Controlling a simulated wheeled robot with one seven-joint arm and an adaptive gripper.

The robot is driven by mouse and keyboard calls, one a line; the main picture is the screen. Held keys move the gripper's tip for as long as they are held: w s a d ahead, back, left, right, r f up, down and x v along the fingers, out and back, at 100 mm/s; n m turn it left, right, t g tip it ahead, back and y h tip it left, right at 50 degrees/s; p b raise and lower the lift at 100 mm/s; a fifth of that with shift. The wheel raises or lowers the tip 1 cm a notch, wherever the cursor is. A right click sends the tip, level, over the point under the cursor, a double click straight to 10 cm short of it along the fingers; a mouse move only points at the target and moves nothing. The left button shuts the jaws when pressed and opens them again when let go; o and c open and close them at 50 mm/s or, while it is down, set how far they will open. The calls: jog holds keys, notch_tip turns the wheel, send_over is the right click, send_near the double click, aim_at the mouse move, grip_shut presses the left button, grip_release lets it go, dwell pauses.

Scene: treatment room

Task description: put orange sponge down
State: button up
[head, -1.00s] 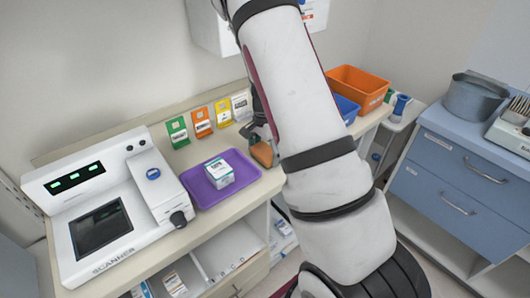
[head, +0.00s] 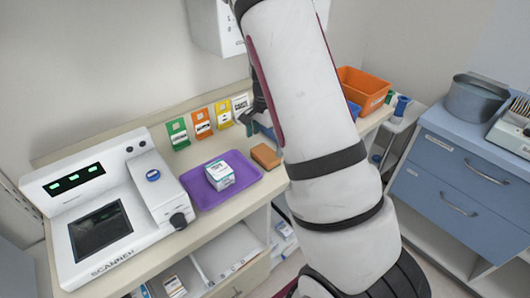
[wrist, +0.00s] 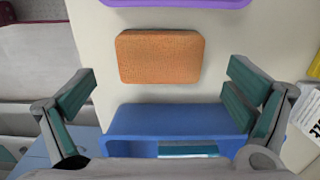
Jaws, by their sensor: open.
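The orange sponge (head: 266,156) lies flat on the beige counter, just right of the purple tray (head: 208,197). In the wrist view the sponge (wrist: 160,57) lies beyond my fingertips, with bare counter around it. My gripper (wrist: 158,95) is open and empty, its two fingers spread wide and apart from the sponge. In the head view my gripper (head: 258,118) is partly hidden behind my arm, above the counter behind the sponge.
A white box (head: 219,176) stands on the purple tray. The scanner (head: 107,215) is at the left. A blue bin (wrist: 180,120) lies close under my gripper. An orange bin (head: 362,90) stands at the right. Several colored cards (head: 201,124) stand along the wall.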

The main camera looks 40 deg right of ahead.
aim_at(265, 153)
jog(key=s+a+r+n+t, duration=0.15)
jog(key=a+r, duration=0.25)
jog(key=r, duration=0.4)
jog(key=s+a+r+n, duration=0.2)
jog(key=a+r+n, duration=0.1)
jog(key=r, duration=0.4)
jog(key=s+a+r+n+t, duration=0.1)
jog(key=s+a+r+n, duration=0.3)
jog(key=s, duration=0.6)
jog(key=s+a+r+n+t, duration=0.2)
jog(key=s+a+r+n, duration=0.3)
jog(key=s+a+n, duration=0.3)
jog(key=shift+s+a+n, duration=0.35)
jog(key=shift+s+n, duration=0.2)
jog(key=shift+s, duration=0.35)
jog(key=shift+o, duration=0.4)
jog(key=shift+t, duration=0.25)
